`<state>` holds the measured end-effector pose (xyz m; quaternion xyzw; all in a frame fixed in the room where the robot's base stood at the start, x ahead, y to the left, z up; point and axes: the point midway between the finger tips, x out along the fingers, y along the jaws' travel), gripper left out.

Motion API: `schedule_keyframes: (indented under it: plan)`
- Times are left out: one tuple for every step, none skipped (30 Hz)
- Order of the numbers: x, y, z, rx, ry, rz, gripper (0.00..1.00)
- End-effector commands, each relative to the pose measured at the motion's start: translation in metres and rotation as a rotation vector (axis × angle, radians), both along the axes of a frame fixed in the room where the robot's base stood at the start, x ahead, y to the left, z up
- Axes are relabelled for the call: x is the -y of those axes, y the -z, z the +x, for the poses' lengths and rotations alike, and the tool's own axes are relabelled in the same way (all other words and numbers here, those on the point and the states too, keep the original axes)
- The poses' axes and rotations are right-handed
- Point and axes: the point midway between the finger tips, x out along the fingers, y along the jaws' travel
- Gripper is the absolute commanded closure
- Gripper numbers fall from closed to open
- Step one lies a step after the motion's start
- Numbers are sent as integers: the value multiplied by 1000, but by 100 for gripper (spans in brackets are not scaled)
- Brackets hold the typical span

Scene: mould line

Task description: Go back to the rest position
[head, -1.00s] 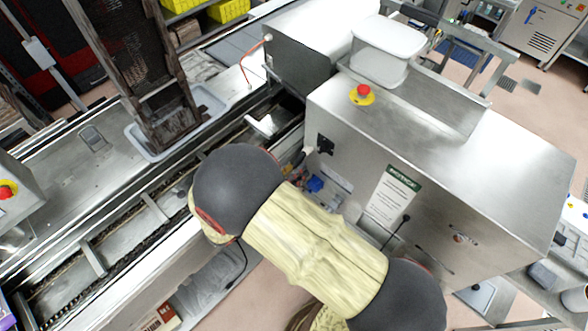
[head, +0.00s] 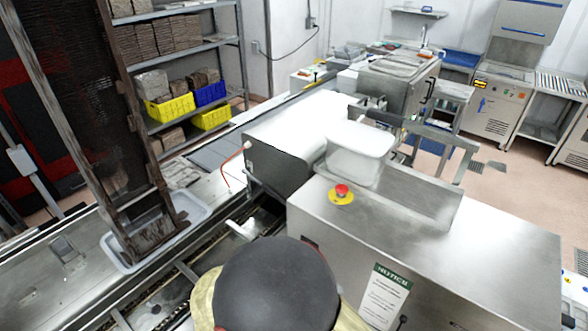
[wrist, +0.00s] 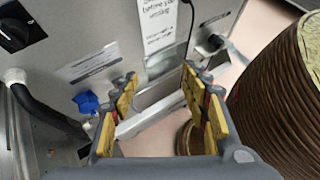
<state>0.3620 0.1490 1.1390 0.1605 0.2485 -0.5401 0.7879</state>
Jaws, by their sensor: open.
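My gripper (wrist: 158,108) shows in the wrist view with its two yellow-padded fingers spread apart and nothing between them. It points at the front of a steel machine cabinet (wrist: 75,40), near a blue connector (wrist: 86,102) and a black rotary switch (wrist: 14,32). I cannot tell how far the fingertips are from the cabinet. In the head view my arm covers the bottom middle, in front of the same cabinet (head: 480,240), and the gripper is hidden there.
A red emergency button (head: 341,191) and a white bin (head: 358,152) sit on the cabinet. The conveyor line (head: 60,280) runs along the left, with a shelf of yellow crates (head: 170,108) behind. A brown ribbed cylinder (wrist: 285,90) stands close at right in the wrist view.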

Motion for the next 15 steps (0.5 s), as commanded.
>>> schedule_keyframes:
  plan:
    - [7, 1, -7, 28, 96, 75, 54]
    - [10, 0, -12, 47, 157, 123, 54]
    - [14, -2, -19, 72, 243, 185, 54]
    - [17, -3, -23, 92, 310, 235, 54]
    - [19, -4, -28, 113, 374, 283, 54]
    - [22, -6, -33, 140, 461, 346, 54]
    - [24, -8, -37, 162, 525, 392, 54]
    - [25, -9, -40, 183, 587, 439, 54]
    - [28, -11, -44, 212, 668, 496, 54]
    - [29, -13, -46, 234, 727, 542, 54]
    - [30, -15, -48, 255, 785, 584, 54]
    - [32, -18, -51, 284, 861, 642, 54]
    - [34, -20, -52, 305, 914, 682, 54]
    - [36, -23, -53, 328, 967, 724, 54]
    - [38, -26, -54, 358, 1035, 779, 54]
